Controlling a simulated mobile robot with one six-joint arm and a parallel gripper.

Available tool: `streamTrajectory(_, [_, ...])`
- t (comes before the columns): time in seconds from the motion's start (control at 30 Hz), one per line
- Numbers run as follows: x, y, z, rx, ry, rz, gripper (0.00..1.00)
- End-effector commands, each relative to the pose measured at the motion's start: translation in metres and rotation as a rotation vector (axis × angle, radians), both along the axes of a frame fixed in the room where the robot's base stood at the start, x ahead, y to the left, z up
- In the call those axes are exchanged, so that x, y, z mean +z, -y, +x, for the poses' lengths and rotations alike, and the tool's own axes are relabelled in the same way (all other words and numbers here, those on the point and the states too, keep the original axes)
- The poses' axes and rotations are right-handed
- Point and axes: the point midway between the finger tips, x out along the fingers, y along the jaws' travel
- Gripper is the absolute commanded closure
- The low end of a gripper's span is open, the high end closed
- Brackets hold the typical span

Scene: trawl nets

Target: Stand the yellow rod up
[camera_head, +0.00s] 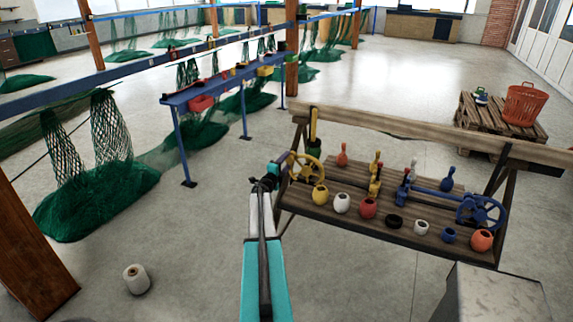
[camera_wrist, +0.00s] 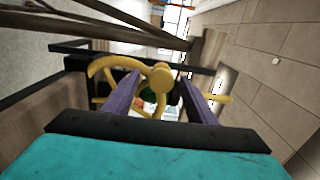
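A narrow yellow upright piece (camera_head: 313,122) stands at the left end of the wooden bench in the head view, above a dark green pot. I cannot tell for sure whether it is the yellow rod. A yellow spoked handwheel (camera_head: 306,169) is just below it. My gripper (camera_head: 276,176) is beside the handwheel, at its left. In the wrist view, my gripper's two purple fingers (camera_wrist: 160,95) are spread apart. The handwheel's hub (camera_wrist: 161,78) shows in the gap beyond them, with no clear grip on it. A yellow bar end (camera_wrist: 222,98) sticks out right of the fingers.
The bench (camera_head: 400,228) carries several coloured pots, pins and a blue handwheel (camera_head: 480,211). A grey block (camera_head: 495,295) stands in front at right. A pallet with an orange basket (camera_head: 524,104) is behind. A white spool (camera_head: 137,279) lies on the open floor at left.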

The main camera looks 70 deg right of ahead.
Motion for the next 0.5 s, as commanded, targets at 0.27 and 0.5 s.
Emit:
streamTrajectory(0.27, [0.001,-0.001,-0.001,-0.002,0.0,-0.001,0.49])
streamTrajectory(0.5, [0.001,-0.012,-0.002,-0.002,0.001,-0.002,0.49])
